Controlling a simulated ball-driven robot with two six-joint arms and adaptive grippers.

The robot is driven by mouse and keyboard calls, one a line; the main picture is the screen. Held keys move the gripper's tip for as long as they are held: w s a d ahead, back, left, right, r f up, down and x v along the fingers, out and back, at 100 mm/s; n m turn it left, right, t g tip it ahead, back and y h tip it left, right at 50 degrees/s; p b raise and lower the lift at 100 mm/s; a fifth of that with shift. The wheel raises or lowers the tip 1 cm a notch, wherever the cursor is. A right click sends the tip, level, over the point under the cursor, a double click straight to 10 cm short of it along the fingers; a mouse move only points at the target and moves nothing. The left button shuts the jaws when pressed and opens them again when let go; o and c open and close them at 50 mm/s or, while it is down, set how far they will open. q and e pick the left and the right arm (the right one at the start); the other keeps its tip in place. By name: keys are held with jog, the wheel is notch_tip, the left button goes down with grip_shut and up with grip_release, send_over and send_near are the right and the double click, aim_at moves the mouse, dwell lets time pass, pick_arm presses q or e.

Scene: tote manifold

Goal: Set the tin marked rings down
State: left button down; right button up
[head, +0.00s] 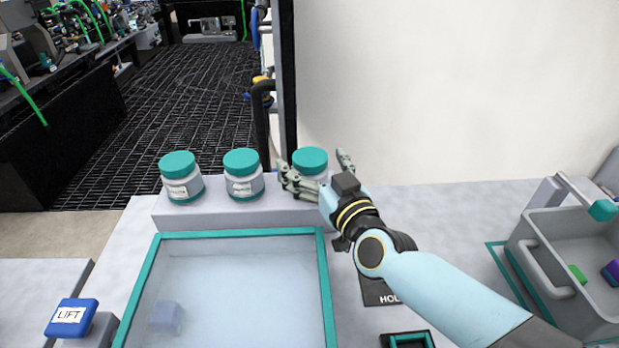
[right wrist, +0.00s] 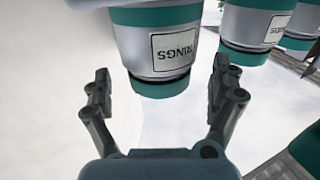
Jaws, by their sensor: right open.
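The rings tin (head: 310,160) is grey with a teal lid and is the rightmost of three tins on a raised pale ledge (head: 290,217). In the right wrist view the tin (right wrist: 160,50) shows its label RINGS upside down. My right gripper (head: 314,172) is open, with one finger on each side of this tin. The right wrist view shows gaps between the fingers (right wrist: 160,82) and the tin. The tin's base is hidden behind the gripper in the head view; it appears to stand upright on the ledge. My left gripper is not in view.
Two similar tins, the left (head: 181,178) and the middle (head: 243,175), stand on the ledge. A teal-rimmed case (head: 326,290) with a bluish cube lies in front. A LIFT button (head: 70,317) is at left. A grey tote (head: 545,265) with blocks stands at right.

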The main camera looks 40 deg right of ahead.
jog(key=shift+w+d, duration=0.2)
jog(key=shift+w, duration=0.8)
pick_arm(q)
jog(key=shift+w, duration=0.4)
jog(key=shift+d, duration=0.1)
pick_arm(e)
jog(key=shift+c, duration=0.4)
